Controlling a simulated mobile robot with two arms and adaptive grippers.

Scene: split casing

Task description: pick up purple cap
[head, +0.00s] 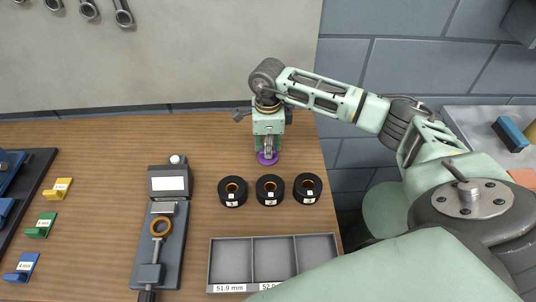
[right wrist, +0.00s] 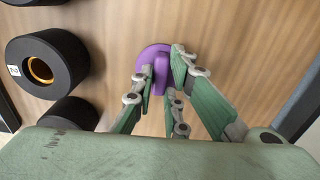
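The purple cap (head: 267,158) is low over the wooden table behind the row of black rings. In the right wrist view the purple cap (right wrist: 155,62) shows as a round disc with a raised grip. My right gripper (head: 267,150) points down at the cap. In the right wrist view the right gripper's fingertips (right wrist: 161,72) are on both sides of the raised grip and look closed on it. The fingers hide part of the cap. I cannot tell whether the cap touches the table. My left gripper is not in view.
Three black rings (head: 270,190) stand in front of the cap. A grey divided tray (head: 232,262) with size labels is nearer. A measuring device (head: 168,185) stands left of the rings. Coloured blocks (head: 41,225) lie far left. The table is clear left of the cap.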

